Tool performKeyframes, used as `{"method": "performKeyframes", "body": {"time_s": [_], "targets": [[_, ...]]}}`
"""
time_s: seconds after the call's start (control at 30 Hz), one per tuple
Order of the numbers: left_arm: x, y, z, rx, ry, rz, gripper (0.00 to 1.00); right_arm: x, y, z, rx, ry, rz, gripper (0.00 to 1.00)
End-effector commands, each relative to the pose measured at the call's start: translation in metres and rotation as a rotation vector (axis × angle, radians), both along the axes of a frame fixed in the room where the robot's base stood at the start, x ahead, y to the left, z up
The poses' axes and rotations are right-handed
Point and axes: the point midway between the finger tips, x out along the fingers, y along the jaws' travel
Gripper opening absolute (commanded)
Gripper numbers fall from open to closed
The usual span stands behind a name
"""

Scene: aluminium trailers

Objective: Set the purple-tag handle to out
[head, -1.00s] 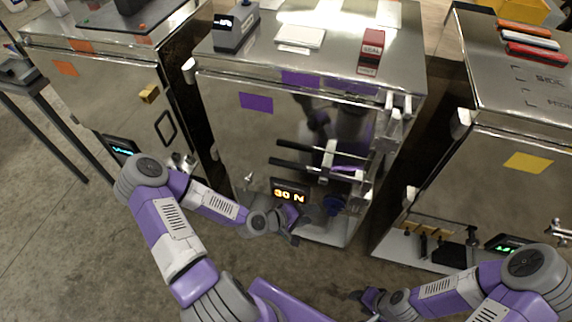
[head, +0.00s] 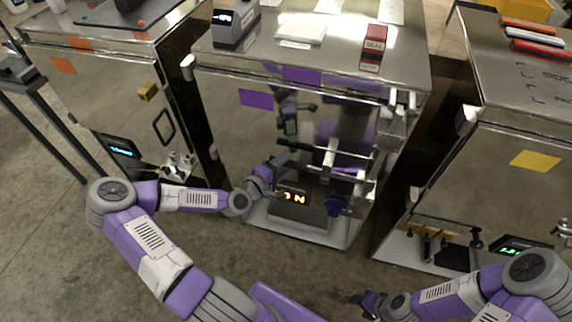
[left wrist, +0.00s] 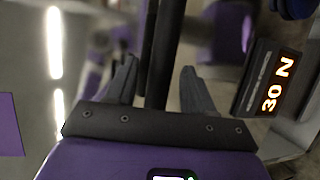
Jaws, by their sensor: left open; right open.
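The purple-tag cabinet stands in the middle of the head view, with a purple tag (head: 256,99) on its shiny front. My right gripper (head: 371,303) is low in the head view, away from the cabinet.
A lit orange display (head: 291,197) and a blue knob (head: 335,206) sit just below the bars. A yellow-tag cabinet (head: 535,159) stands right and an orange-tag cabinet (head: 63,65) left. The floor in front is clear.

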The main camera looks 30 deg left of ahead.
Motion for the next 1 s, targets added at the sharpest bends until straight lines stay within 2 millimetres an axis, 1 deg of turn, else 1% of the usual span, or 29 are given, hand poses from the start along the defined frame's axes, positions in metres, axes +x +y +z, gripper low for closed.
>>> {"method": "performKeyframes", "body": {"time_s": [0.03, 0.17, 0.43, 0.47, 0.5, 0.8, 1.0], "targets": [[0.0057, -0.0013, -0.0023, 0.001, 0.000, -0.001, 0.53, 0.0000, 0.0001, -0.0028, 0.000, 0.000, 0.000, 0.53], [0.0131, -0.0025, -0.0031, 0.001, 0.001, -0.001, 0.53, -0.0001, 0.0000, -0.0043, 0.000, 0.000, 0.000, 0.53], [0.0147, -0.0025, -0.0030, 0.000, 0.002, 0.001, 0.53, 0.0000, 0.0001, -0.0040, 0.000, 0.000, 0.000, 0.53], [0.0146, -0.0024, -0.0030, 0.000, 0.002, 0.000, 0.51, 0.0000, 0.0001, -0.0040, 0.000, 0.000, 0.000, 0.53], [0.0146, -0.0025, -0.0030, 0.000, 0.002, 0.000, 0.45, 0.0000, 0.0001, -0.0040, 0.000, 0.000, 0.000, 0.53], [0.0145, -0.0026, -0.0031, 0.000, 0.002, 0.000, 0.00, -0.0001, 0.0000, -0.0041, 0.000, 0.000, 0.000, 0.53], [0.0144, -0.0028, -0.0030, 0.000, 0.002, 0.000, 0.00, -0.0001, 0.0000, -0.0041, 0.000, 0.000, 0.000, 0.53]]}}
